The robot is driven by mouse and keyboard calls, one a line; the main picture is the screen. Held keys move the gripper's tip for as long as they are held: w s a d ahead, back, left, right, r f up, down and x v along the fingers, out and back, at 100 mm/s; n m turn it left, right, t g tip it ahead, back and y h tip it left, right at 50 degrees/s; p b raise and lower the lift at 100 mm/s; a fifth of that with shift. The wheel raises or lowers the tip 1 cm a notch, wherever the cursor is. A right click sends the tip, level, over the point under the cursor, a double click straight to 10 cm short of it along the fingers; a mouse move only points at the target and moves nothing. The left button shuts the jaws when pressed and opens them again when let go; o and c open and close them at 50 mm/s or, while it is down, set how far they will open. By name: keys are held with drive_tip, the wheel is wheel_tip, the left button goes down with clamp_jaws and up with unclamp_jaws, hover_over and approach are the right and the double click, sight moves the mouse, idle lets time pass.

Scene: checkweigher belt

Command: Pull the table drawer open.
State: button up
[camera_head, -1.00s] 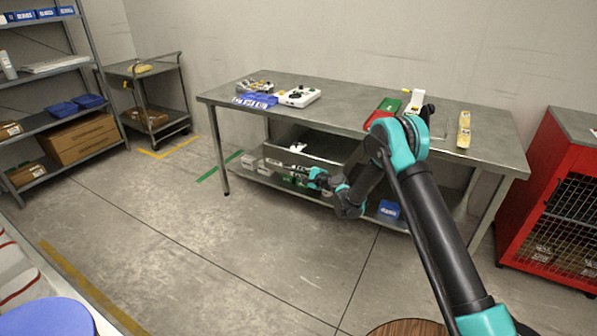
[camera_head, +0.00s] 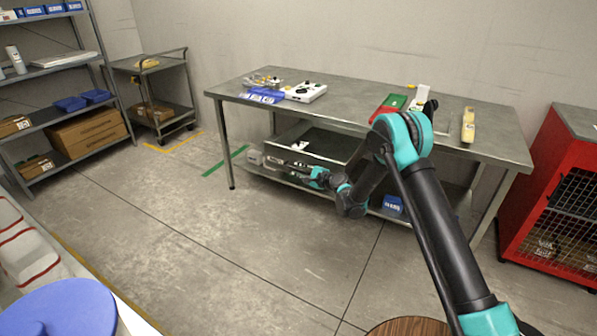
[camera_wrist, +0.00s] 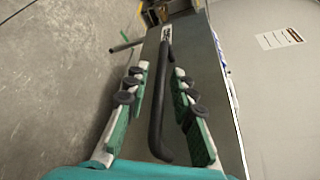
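The steel table (camera_head: 360,105) has a drawer (camera_head: 322,140) under its top. The drawer stands partly open, with its inside and a small white item visible from above. Its black bar handle (camera_wrist: 160,100) shows in the wrist view on the metal drawer front (camera_wrist: 205,100). My gripper (camera_wrist: 161,68) has its two green-padded fingers on either side of the handle. A gap shows between each finger and the bar, so it looks open. In the head view my gripper (camera_head: 305,172) is at the drawer front; its fingertips are too small to read there.
A blue bin (camera_head: 392,205) sits on the table's lower shelf. A red cage cabinet (camera_head: 545,190) stands to the right, a cart (camera_head: 155,90) and shelving at the left. A round blue surface (camera_head: 60,310) is at the near left. The floor before the table is clear.

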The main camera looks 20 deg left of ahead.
idle(0.3)
drive_tip(key=v, duration=1.2)
drive_tip(key=shift+w, duration=0.1)
drive_tip(key=s+d+r+n+h, duration=0.2)
drive_tip(key=d+r, duration=0.2)
drive_tip(key=d, duration=0.4)
drive_tip(key=s+d+r+n+h, duration=0.2)
drive_tip(key=d+r, duration=0.1)
drive_tip(key=d, duration=0.6)
drive_tip(key=s+d+r+n+h, duration=0.2)
drive_tip(key=d+r+n, duration=0.15)
drive_tip(key=d, duration=0.45)
drive_tip(key=s+d+f+n+g+h, duration=0.2)
drive_tip(key=s+d+h, duration=0.6)
drive_tip(key=s+d, duration=1.7)
drive_tip(key=d+f+n, duration=0.1)
drive_tip(key=d, duration=0.2)
